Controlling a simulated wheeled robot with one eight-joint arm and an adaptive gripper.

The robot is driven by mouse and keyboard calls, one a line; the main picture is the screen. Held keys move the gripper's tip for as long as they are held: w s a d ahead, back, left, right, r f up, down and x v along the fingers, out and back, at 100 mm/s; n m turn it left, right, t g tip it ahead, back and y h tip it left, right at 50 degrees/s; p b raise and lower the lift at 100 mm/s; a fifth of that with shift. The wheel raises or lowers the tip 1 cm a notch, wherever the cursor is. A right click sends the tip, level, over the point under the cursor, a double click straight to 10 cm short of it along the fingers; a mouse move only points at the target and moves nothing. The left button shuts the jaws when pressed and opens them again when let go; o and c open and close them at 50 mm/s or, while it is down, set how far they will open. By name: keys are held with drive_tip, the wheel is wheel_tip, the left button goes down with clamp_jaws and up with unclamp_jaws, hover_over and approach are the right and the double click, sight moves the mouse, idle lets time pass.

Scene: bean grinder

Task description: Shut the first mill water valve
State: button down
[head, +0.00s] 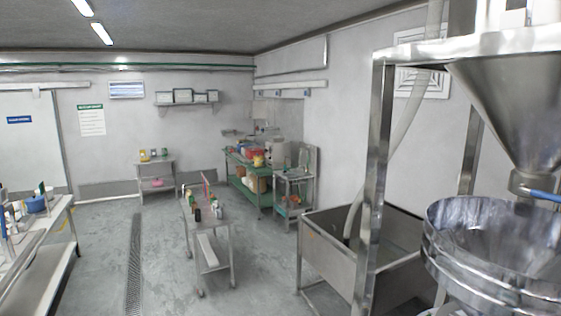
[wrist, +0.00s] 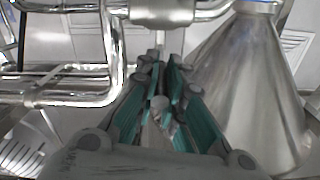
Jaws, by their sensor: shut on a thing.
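My gripper (wrist: 161,66) shows only in the wrist view, with teal pads on both fingers. Its fingers are close together around a small grey metal piece (wrist: 158,103), which looks like the valve's handle; the fingers hide most of it. Just beyond the fingertips is a thick steel pipe fitting (wrist: 162,11), with a short stem (wrist: 159,40) coming down from it toward the fingers. I cannot tell how far the valve is turned. The head view shows neither my gripper nor this valve clearly.
Bright steel pipes (wrist: 65,95) run close on the left of my gripper. A steel cone hopper (wrist: 250,85) stands close on its right. In the head view, a steel frame (head: 377,170), a hopper (head: 515,100) and a round steel pan (head: 470,215) crowd the right. Open floor (head: 100,255) lies left.

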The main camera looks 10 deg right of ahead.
drive_tip(key=shift+r, duration=0.1)
drive_tip(key=c, duration=1.6)
unclamp_jaws()
drive_tip(key=shift+c, duration=0.2)
drive_tip(key=shift+a, duration=0.15)
drive_tip(key=v, duration=1.1)
drive_tip(key=shift+s+a, duration=0.25)
drive_tip(key=shift+a, duration=0.1)
